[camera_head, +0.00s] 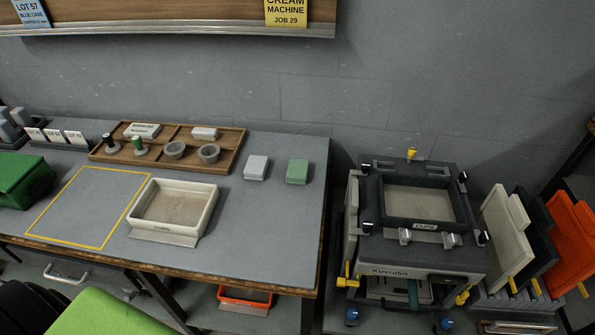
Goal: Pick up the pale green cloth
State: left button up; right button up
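A pale green folded block, which looks like the cloth (297,171), lies on the grey tabletop near its right edge. A similar light grey folded piece (256,167) lies just to its left, with a gap between them. Neither of my grippers can be made out in this view, and nothing touches the green cloth.
The table (262,221) also holds a cream tray (146,211), a yellow-outlined area (67,235), a wooden organizer (230,147) with cups and stamps, and a green box (22,180). A machine (427,258) stands to the right. The tabletop in front of the cloth is clear.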

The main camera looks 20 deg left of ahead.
aim_at(296, 172)
jog(key=k+j+z, duration=0.15)
jog(key=j+z, duration=0.15)
jog(key=k+j+z, duration=0.25)
jog(key=j, duration=0.25)
jog(key=k+j+z, duration=0.1)
jog(key=j+z, duration=0.2)
jog(key=k+j+z, duration=0.3)
jog(key=i+j, duration=0.05)
